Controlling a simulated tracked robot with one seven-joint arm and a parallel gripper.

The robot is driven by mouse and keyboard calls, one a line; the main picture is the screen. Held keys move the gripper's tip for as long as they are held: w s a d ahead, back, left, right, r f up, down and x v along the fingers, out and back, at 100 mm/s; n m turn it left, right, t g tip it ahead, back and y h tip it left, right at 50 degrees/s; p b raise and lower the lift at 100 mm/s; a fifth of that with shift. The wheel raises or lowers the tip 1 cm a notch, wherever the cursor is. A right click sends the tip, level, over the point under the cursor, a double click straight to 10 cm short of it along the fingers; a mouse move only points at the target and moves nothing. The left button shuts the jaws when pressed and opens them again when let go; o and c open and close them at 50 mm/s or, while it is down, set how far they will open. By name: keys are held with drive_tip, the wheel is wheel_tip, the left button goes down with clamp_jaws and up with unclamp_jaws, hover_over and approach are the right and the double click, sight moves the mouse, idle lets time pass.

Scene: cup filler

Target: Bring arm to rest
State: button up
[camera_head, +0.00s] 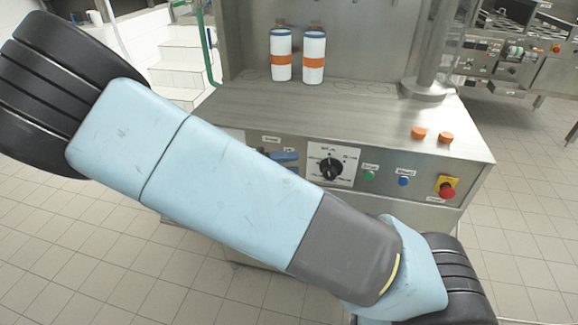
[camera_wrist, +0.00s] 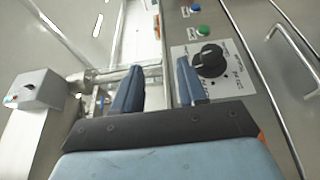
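My arm crosses the head view from upper left to lower right, with light blue and grey links. My gripper (camera_wrist: 158,88) shows two dark blue fingers in the wrist view, well apart with nothing between them. Its right finger appears beside the dial panel's edge in that view; contact cannot be told. In the head view a blue shape beside the panel matches the fingers' colour, but the arm hides most of that area.
A steel filling machine (camera_head: 455,135) fills the middle, with a black dial (camera_head: 331,168), green button (camera_head: 369,175), blue button (camera_head: 403,181) and red emergency button (camera_head: 447,190) on its front. Two white bottles (camera_head: 281,45) (camera_head: 314,47) and two orange caps (camera_head: 418,133) (camera_head: 446,137) stand on top.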

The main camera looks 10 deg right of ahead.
drive_tip(key=shift+s+d+r, duration=0.2)
drive_tip(key=shift+s+r, duration=0.05)
drive_tip(key=shift+s, duration=0.35)
drive_tip(key=s+d+r+g+y, duration=0.35)
drive_tip(key=d+r+y, duration=0.25)
drive_tip(key=d+y, duration=0.55)
drive_tip(key=s+d+r+t+y, duration=0.2)
drive_tip(key=s+r+t+y, duration=0.1)
drive_tip(key=r, duration=0.5)
drive_tip(key=s+d+r+t+y, duration=0.3)
drive_tip(key=s+r+t, duration=0.2)
drive_tip(key=s+r, duration=0.2)
drive_tip(key=shift+d+r+m+y, duration=0.15)
drive_tip(key=shift+r+m+y, duration=0.2)
drive_tip(key=shift+r, duration=0.6)
